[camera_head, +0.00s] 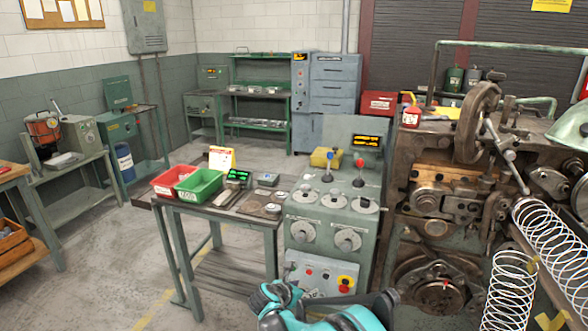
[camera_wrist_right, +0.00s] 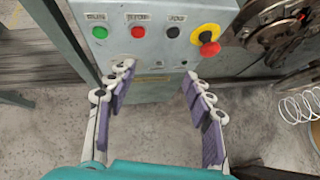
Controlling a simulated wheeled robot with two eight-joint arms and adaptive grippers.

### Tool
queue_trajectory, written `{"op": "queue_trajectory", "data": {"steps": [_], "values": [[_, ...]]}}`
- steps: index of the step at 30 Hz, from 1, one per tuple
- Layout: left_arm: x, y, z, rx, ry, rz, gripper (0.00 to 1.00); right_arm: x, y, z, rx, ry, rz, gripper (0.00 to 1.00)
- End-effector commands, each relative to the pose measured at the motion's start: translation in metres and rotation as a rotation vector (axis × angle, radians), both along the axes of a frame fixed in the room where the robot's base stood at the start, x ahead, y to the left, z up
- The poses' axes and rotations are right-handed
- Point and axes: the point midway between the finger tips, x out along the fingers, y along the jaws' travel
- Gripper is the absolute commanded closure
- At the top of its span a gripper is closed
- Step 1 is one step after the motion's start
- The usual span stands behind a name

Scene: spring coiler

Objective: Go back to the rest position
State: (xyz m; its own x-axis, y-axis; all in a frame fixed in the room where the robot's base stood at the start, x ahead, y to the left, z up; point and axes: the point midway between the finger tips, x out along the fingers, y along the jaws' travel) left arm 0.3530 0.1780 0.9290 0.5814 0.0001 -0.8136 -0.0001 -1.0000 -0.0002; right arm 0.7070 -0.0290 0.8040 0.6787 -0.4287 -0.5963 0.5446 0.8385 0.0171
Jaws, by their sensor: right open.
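My right gripper (camera_head: 335,298) shows at the bottom middle of the head view, low in front of the grey-green control console (camera_head: 331,262). In the right wrist view my right gripper (camera_wrist_right: 158,74) has its two purple-padded fingers spread wide, with nothing between them. Beyond the fingertips is the console's lower button panel (camera_wrist_right: 155,35), with a green button (camera_wrist_right: 100,32), a red button (camera_wrist_right: 138,32), a black button (camera_wrist_right: 173,32) and a yellow-and-red emergency stop (camera_wrist_right: 207,38). The fingers appear apart from these buttons. My left gripper is in neither view.
The coiling machine (camera_head: 440,190) stands right of the console, with large wire springs (camera_head: 512,290) at the right edge. A worktable (camera_head: 222,211) left of the console holds a red bin (camera_head: 166,190) and a green bin (camera_head: 205,188). The floor (camera_head: 100,270) further left is clear.

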Motion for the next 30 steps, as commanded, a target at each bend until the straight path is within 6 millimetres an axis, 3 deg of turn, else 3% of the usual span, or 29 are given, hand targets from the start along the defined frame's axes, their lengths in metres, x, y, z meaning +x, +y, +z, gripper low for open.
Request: {"op": "queue_trajectory", "data": {"steps": [1, 6, 11, 15, 24, 30], "values": [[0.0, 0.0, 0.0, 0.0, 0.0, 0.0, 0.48, -0.01, -0.016, 0.021, 0.094, -0.023, -0.069, 0.48], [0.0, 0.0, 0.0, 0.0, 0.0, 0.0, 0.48, -0.052, -0.06, 0.074, 0.428, -0.113, -0.326, 0.48], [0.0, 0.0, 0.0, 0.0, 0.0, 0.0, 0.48, -0.104, -0.095, 0.111, 0.731, -0.196, -0.59, 0.48], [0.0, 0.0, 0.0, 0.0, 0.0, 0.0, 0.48, -0.158, -0.119, 0.133, 0.988, -0.269, -0.837, 0.48], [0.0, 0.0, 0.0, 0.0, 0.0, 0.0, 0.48, -0.276, -0.148, 0.145, 1.506, -0.426, -1.408, 0.48], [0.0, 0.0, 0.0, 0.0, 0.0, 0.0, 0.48, -0.332, -0.151, 0.133, 1.761, -0.505, -1.738, 0.48]]}}
